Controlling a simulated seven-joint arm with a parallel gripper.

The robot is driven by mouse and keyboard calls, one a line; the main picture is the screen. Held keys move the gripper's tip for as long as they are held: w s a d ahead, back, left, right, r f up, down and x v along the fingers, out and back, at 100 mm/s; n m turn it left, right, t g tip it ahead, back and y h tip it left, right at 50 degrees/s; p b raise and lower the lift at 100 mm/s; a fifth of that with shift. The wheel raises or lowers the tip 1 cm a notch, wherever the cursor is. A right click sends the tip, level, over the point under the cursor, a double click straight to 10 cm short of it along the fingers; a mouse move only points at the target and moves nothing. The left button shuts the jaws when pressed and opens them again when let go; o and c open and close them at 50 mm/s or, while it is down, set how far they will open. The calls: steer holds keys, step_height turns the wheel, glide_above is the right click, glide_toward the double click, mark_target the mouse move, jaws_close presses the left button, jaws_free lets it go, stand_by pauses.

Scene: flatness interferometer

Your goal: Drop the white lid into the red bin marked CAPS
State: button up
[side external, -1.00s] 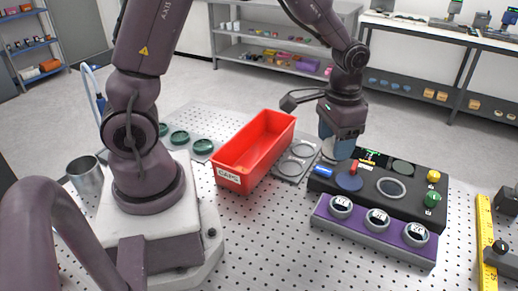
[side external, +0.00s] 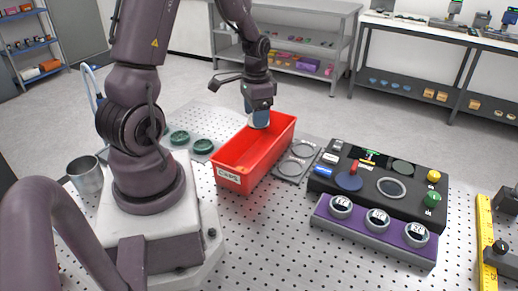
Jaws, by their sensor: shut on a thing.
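The red bin (side external: 232,178) stands on the perforated table, with a white label reading CAPS on its near end. My gripper (side external: 259,119), with blue fingers, points down over the far part of the bin's opening. It is shut on the white lid (side external: 260,126), of which only a small pale edge shows below the fingertips. The fingers hide most of the lid. I cannot tell its exact height over the bin floor.
Right of the bin is a grey plate with rings (side external: 296,160). Further right are a black instrument (side external: 380,185) and a purple block with dials (side external: 372,232). Green dishes (side external: 202,146) and a metal cup (side external: 86,177) stand to the left.

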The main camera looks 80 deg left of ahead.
steer(key=shift+f+m, duration=0.15)
steer(key=shift+m, duration=0.35)
steer(key=shift+w+f, duration=0.1)
steer(key=shift+f, duration=2.75)
steer(key=o, duration=1)
steer(key=shift+c, duration=0.2)
step_height(320, 180, up, 13)
steer(key=shift+n, duration=0.3)
